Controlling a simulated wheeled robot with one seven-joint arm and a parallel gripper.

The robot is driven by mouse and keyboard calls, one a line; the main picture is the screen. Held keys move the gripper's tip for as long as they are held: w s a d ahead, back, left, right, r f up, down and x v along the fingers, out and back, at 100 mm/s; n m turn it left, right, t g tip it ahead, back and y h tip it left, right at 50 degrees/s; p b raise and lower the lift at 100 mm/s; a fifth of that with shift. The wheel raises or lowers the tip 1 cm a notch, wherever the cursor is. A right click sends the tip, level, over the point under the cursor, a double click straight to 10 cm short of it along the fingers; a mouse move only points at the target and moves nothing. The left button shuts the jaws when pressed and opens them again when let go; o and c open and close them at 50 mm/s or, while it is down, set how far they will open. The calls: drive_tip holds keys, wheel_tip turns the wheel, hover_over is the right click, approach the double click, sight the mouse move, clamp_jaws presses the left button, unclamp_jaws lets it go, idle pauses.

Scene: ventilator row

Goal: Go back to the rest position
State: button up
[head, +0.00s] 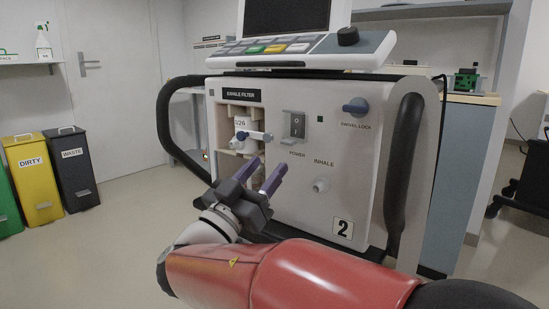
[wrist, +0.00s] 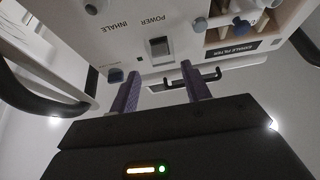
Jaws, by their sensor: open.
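My gripper (head: 262,173) is open and empty, with its two purple fingers apart in front of the ventilator (head: 345,185). In the wrist view my gripper (wrist: 162,88) shows both fingers with nothing between them. The ventilator has an exhale filter bay (head: 240,112) with a white part marked 026 and a blue-tipped lever (head: 255,136). Right of the bay are a power switch (head: 297,125), an inhale port (head: 320,185) and a blue swivel lock knob (head: 356,106). I cannot tell from the frames whether the fingers touch the panel.
A yellow DIRTY bin (head: 33,180) and a dark WASTE bin (head: 72,165) stand at the left. A black side handle (head: 165,120) curves from the ventilator's left. A counter (head: 458,170) stands behind right. The floor at left (head: 120,235) is clear.

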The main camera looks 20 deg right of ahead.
drive_tip(key=shift+s+a+f, duration=0.3)
drive_tip(key=shift+s+a, duration=0.05)
drive_tip(key=shift+a, duration=0.1)
drive_tip(key=s+d+f+n+g+y, duration=0.4)
drive_tip(key=s+d+f+g+y, duration=0.1)
drive_tip(key=s+d+f+g, duration=0.6)
drive_tip(key=s+a+f+n+t+y, duration=0.1)
drive_tip(key=s+a+f+n+y, duration=0.25)
drive_tip(key=f+y, duration=0.25)
drive_tip(key=s+a+f+n+t+y, duration=0.1)
drive_tip(key=s+a+f+n+y, duration=0.1)
drive_tip(key=s+f+y, duration=0.4)
wheel_tip(320, 180, up, 13)
drive_tip(key=w+a+y+p, duration=0.1)
drive_tip(key=p, duration=1.2)
drive_tip(key=shift+w+n+p, duration=0.25)
drive_tip(key=shift+n+p, duration=0.05)
drive_tip(key=shift+n, duration=0.05)
